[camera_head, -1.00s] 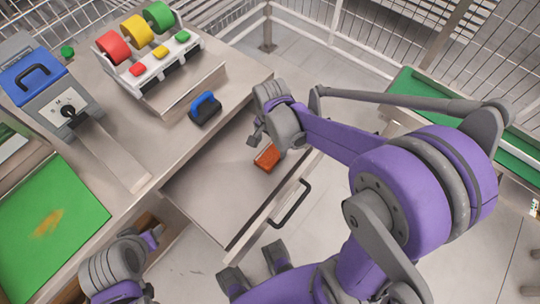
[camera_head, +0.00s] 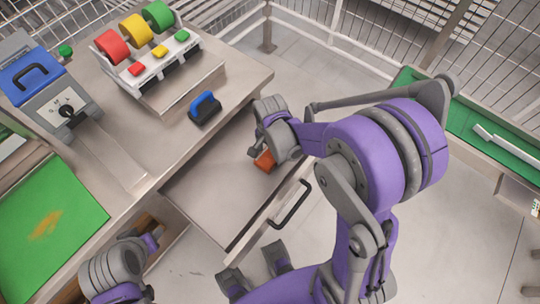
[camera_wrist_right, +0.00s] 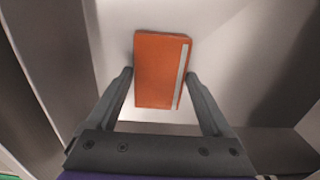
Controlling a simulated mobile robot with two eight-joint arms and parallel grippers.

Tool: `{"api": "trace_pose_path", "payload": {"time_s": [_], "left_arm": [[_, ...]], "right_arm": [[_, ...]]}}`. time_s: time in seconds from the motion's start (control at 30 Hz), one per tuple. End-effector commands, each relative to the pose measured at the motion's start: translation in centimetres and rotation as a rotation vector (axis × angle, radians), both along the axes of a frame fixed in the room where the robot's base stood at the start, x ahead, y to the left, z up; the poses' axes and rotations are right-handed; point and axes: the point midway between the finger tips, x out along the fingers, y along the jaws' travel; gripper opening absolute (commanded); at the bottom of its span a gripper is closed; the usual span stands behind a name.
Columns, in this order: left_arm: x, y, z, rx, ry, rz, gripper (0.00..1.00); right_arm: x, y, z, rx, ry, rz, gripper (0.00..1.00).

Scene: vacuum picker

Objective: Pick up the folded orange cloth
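The folded orange cloth (camera_head: 265,160) lies in the open drawer (camera_head: 215,190), near its right end. In the right wrist view the cloth (camera_wrist_right: 158,72) is a flat orange rectangle with a pale stripe along its right side. My right gripper (camera_wrist_right: 160,77) is open, with one finger on each side of the cloth's lower part. Whether the fingers touch it I cannot tell. In the head view the right gripper (camera_head: 259,146) is over the cloth and hides part of it. My left wrist shows at the lower left; its fingers are not clear.
The drawer's front has a black handle (camera_head: 290,205). On the worktop above stand a blue-handled block (camera_head: 205,107), a rack with red, yellow and green rolls (camera_head: 136,32), and a grey-blue machine (camera_head: 45,85). A green mat (camera_head: 50,215) lies at left.

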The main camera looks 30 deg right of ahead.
Motion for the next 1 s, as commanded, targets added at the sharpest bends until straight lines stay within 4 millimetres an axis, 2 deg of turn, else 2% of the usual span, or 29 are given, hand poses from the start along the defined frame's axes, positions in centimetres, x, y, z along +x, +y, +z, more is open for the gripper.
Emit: {"api": "trace_pose_path", "payload": {"time_s": [0.03,0.17,0.4,0.53,0.67,0.9,1.0], "left_arm": [[0.0,0.0,0.0,0.000,0.000,0.000,0.50],[0.0,0.0,0.0,0.000,0.000,0.000,0.50],[0.0,0.0,0.0,0.000,0.000,0.000,0.50],[0.0,0.0,0.2,0.000,-0.001,0.000,0.50],[0.1,0.0,0.5,0.000,-0.002,0.000,0.50],[0.3,0.0,1.3,0.000,-0.005,0.000,0.50],[0.3,0.0,1.5,0.000,-0.006,0.000,0.50]], "right_arm": [[0.0,0.0,0.0,0.000,0.000,0.000,0.53],[0.0,0.0,0.0,0.000,0.000,0.000,0.30],[0.0,0.0,0.1,0.000,0.000,0.000,0.30],[0.0,0.0,0.9,0.000,0.000,0.000,0.30],[0.0,0.0,2.8,0.000,0.000,0.000,0.30],[0.0,0.0,7.6,0.000,-0.001,0.000,0.30],[0.0,0.0,9.0,0.000,0.000,0.000,0.30]]}}
